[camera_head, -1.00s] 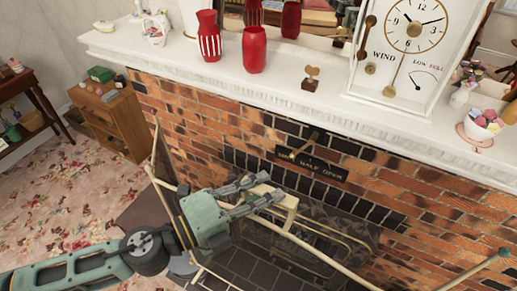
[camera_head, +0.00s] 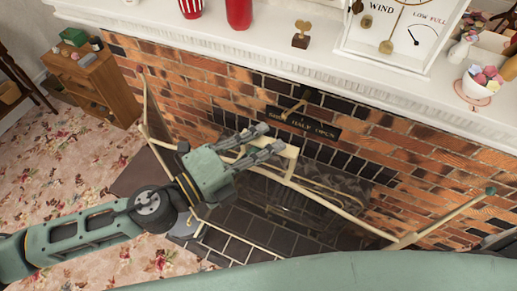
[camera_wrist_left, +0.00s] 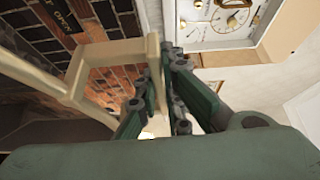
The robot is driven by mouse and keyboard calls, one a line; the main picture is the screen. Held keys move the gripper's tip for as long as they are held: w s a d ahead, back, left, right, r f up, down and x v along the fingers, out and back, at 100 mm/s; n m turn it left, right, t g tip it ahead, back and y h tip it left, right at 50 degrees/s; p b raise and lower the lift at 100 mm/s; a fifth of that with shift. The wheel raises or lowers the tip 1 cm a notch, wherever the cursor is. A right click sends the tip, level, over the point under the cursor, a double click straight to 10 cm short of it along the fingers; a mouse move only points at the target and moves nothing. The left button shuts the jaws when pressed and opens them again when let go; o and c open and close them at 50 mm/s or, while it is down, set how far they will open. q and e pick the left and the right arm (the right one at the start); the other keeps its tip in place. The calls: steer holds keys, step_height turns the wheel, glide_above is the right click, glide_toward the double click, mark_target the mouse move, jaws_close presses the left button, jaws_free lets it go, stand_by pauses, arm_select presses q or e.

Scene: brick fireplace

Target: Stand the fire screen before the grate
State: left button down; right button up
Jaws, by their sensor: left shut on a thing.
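The fire screen (camera_head: 340,213) is a cream-framed folding panel with mesh, standing or held before the fireplace opening, its side wings angled outward. Its cream top handle (camera_head: 292,158) is between my left gripper's fingers (camera_head: 272,145), which are shut on it. In the left wrist view the handle (camera_wrist_left: 79,75) is a pale squared loop at the fingers (camera_wrist_left: 163,95). The grate (camera_head: 335,178) is dark, behind the screen in the brick opening, and partly hidden by it. I cannot tell whether the screen's feet touch the hearth. My right gripper is out of view.
The dark tiled hearth (camera_head: 235,222) lies below the screen. A white mantel (camera_head: 200,42) with red vases and a clock (camera_head: 395,35) runs above. A damper sign (camera_head: 310,125) with a lever is on the bricks. Floral carpet (camera_head: 60,160) is open at left.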

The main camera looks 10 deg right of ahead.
arm_select(q)
steer(key=shift+w+d+r, duration=0.35)
steer(key=shift+w+d, duration=3.65)
steer(key=shift+w, duration=1.7)
step_height(320, 180, down, 35)
steer(key=b, duration=2.5)
steer(key=shift+f+b, duration=0.9)
steer(key=shift+f, duration=0.05)
